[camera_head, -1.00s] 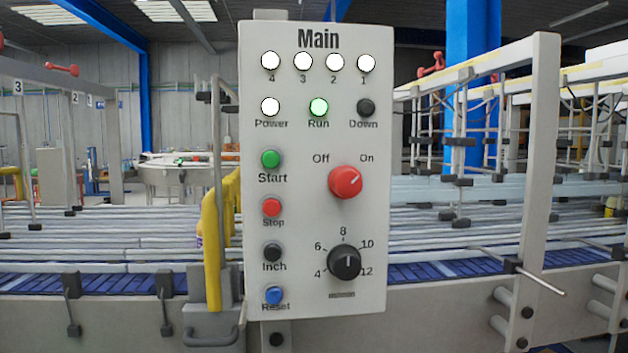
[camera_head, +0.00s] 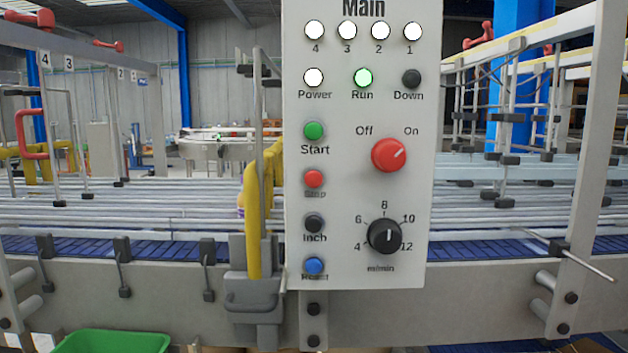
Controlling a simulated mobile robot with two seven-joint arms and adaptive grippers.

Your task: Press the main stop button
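The main control panel (camera_head: 345,205) is a pale upright box headed "Main", right of the picture's middle. The red stop button (camera_head: 314,179) is in its left column, below the green start button (camera_head: 314,131) and above the black inch button (camera_head: 314,223). The blue reset button (camera_head: 314,266) is lowest. The green run lamp (camera_head: 363,78) is lit and the down lamp is dark. The red off/on knob (camera_head: 389,155) points toward On. Neither of my grippers is in view.
A conveyor (camera_head: 150,280) with rails and a blue belt runs behind the panel. A yellow guard bar (camera_head: 254,220) stands close to the panel's left. A white frame post (camera_head: 588,170) is at the right. A green bin (camera_head: 112,341) is at the lower left.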

